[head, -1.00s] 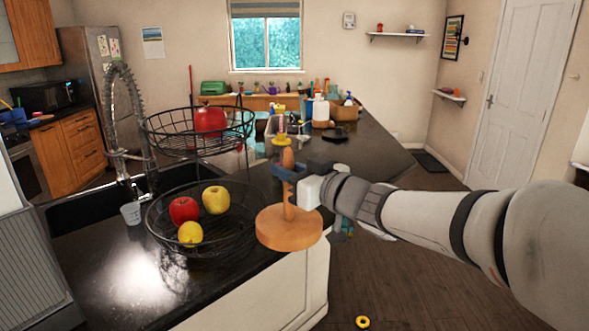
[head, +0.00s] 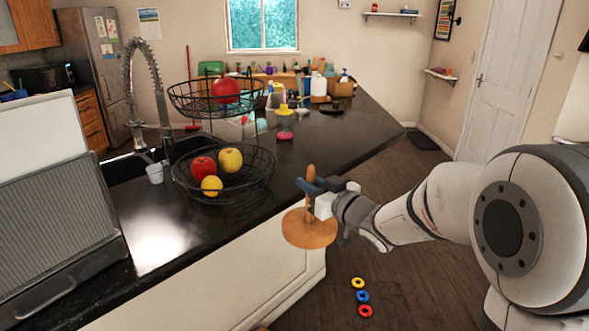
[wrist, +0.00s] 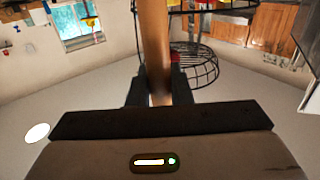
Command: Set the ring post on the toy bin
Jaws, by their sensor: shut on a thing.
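The ring post (head: 309,232) is a wooden peg on a wide round wooden base, upright in the head view. My gripper (head: 311,187) is shut around its peg and holds it off the floor, beside the counter's front edge. In the wrist view the peg (wrist: 155,45) stands between the fingers of my gripper (wrist: 157,88); its base is hidden there. I cannot pick out a toy bin for certain in either view.
A two-tier wire basket (head: 225,178) with fruit stands on the dark counter (head: 170,235), left of the post. Yellow, blue (head: 362,296) and red rings lie on the floor. Open floor (head: 430,270) lies right of the counter.

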